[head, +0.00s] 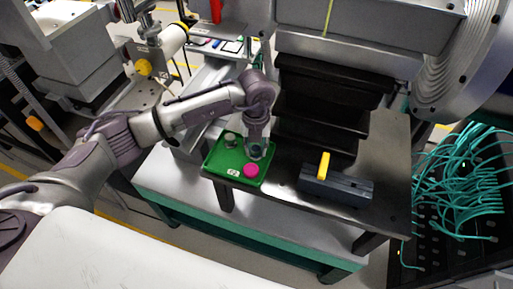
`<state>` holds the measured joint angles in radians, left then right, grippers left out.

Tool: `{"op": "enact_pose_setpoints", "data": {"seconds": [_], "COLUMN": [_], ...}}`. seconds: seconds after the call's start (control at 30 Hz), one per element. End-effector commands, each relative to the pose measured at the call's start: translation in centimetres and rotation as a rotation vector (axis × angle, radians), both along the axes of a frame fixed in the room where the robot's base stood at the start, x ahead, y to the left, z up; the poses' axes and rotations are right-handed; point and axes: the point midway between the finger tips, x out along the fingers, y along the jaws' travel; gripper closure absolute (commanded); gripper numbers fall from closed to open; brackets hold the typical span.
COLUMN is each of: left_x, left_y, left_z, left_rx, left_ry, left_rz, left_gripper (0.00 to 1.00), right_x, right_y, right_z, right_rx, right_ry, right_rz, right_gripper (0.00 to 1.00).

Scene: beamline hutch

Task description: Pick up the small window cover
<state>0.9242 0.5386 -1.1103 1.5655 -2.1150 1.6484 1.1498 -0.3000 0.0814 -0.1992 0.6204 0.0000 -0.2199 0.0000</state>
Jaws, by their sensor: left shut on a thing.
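My left gripper (257,153) reaches down over the green tray (213,167) near its right side. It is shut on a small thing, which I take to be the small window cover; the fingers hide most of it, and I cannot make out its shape. A round pink cap (251,170) sits in the tray just below the fingertips in the picture. A small grey round part (231,140) stands at the tray's back left. My right gripper is not in view.
The tray sits on a dark table (385,150). A dark blue block with a yellow handle (323,165) stands to its right. Black stepped equipment (320,100) rises behind. Teal cables (460,165) fill the far right. A white bench (185,190) lies left and below.

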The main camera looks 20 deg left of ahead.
Motion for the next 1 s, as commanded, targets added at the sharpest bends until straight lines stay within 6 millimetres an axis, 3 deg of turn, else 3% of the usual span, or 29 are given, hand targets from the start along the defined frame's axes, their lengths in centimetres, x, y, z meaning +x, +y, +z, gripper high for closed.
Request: {"op": "enact_pose_setpoints", "data": {"seconds": [0.07, 0.47, 0.67, 1.0], "left_x": [-0.1, 0.0, -3.0, -10.7], "left_y": [0.2, 0.2, 2.9, 9.6], "left_z": [0.3, 6.6, 6.4, 6.3], "left_rx": [-0.001, -0.001, 0.001, 0.004], "left_ry": [-0.004, -0.008, -0.003, -0.002], "left_rz": [0.0, 0.001, 0.003, 0.004], "left_gripper": [1.0, 1.0, 1.0, 1.0], "right_x": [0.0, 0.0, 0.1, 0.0], "right_y": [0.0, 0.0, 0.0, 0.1], "right_z": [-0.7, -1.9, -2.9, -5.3], "right_rx": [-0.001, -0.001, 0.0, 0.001], "right_ry": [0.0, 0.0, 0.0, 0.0], "right_rz": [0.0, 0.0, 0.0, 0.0], "right_gripper": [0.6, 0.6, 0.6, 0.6]}}
